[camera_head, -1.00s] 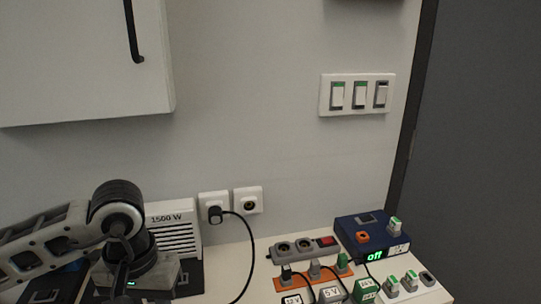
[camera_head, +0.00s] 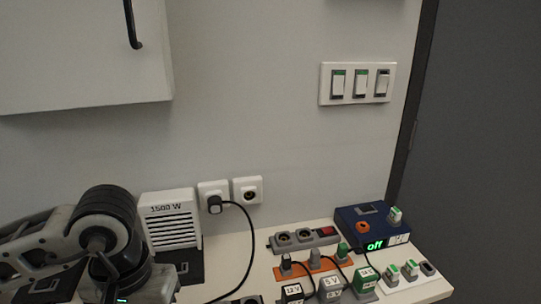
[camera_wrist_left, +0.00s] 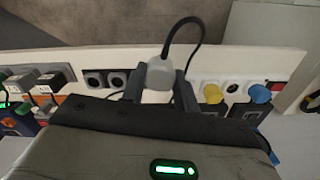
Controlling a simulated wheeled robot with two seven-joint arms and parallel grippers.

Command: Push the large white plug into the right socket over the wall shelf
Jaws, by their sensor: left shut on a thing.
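In the left wrist view my left gripper (camera_wrist_left: 160,84) is shut on a pale grey-white plug (camera_wrist_left: 160,74) with a black cord rising from it. The plug is held over the shelf top; whether it touches the surface I cannot tell. In the head view the fingers and held plug are out of sight below my left arm at lower left. The right wall socket (camera_head: 247,190) is empty, with a dark round opening. The left wall socket (camera_head: 207,187) beside it holds a black plug (camera_head: 215,204) with a black cord. My right gripper is not in view.
A white 1500 W heater (camera_head: 171,222) stands left of the sockets. A grey power strip (camera_head: 303,239), several labelled adapters and a blue box (camera_head: 371,230) reading "off" crowd the wall shelf (camera_head: 222,258) at right. A white cabinet (camera_head: 80,55) hangs above left.

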